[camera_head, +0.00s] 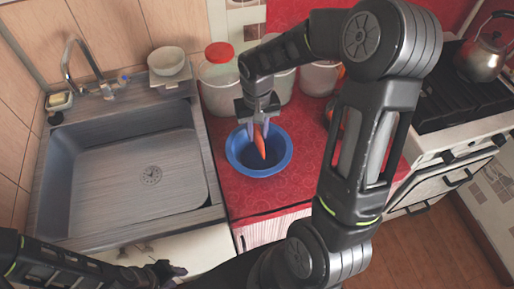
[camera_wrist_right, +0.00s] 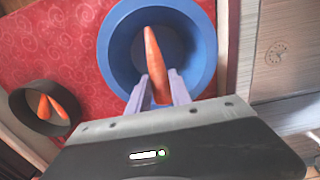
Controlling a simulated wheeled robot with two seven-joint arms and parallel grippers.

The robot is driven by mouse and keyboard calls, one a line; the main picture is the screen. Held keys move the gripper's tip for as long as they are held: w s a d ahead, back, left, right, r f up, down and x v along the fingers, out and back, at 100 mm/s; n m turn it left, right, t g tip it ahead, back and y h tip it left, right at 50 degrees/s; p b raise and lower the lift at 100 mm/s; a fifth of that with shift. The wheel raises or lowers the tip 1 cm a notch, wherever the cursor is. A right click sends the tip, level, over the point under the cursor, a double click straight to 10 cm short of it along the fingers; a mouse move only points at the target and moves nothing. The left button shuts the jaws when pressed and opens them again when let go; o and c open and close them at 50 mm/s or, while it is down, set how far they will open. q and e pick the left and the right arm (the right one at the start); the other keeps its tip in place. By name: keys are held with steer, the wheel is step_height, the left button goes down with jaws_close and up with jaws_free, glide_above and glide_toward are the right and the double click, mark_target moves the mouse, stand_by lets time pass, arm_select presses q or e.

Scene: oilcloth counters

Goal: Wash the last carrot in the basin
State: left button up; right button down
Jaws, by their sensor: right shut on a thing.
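An orange carrot (camera_head: 260,143) is held point down between the fingers of my right gripper (camera_head: 258,128). The right wrist view also shows the carrot (camera_wrist_right: 156,62) between the pale fingertips (camera_wrist_right: 158,92). The blue basin (camera_head: 234,160) stands on the red counter directly below. The carrot's tip overlaps the basin's inside; I cannot tell whether it touches anything there. In the right wrist view, the basin (camera_wrist_right: 112,55) shows around the carrot. My left gripper (camera_head: 172,270) is low at the bottom edge, away from the basin, its jaws unclear.
A dark round bowl (camera_wrist_right: 16,100) with carrots (camera_wrist_right: 52,107) sits on the red cloth. A metal sink (camera_head: 120,190) is left of the basin. White canisters (camera_head: 217,88) stand behind it. A stove (camera_head: 460,105) with a kettle (camera_head: 484,57) is at the right.

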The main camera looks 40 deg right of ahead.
mark_target(257, 133)
steer(key=shift+r+p, duration=0.65)
steer(key=shift+r, duration=0.6)
stand_by(1.4)
steer(key=shift+r+p, duration=1.35)
steer(key=shift+r, duration=0.65)
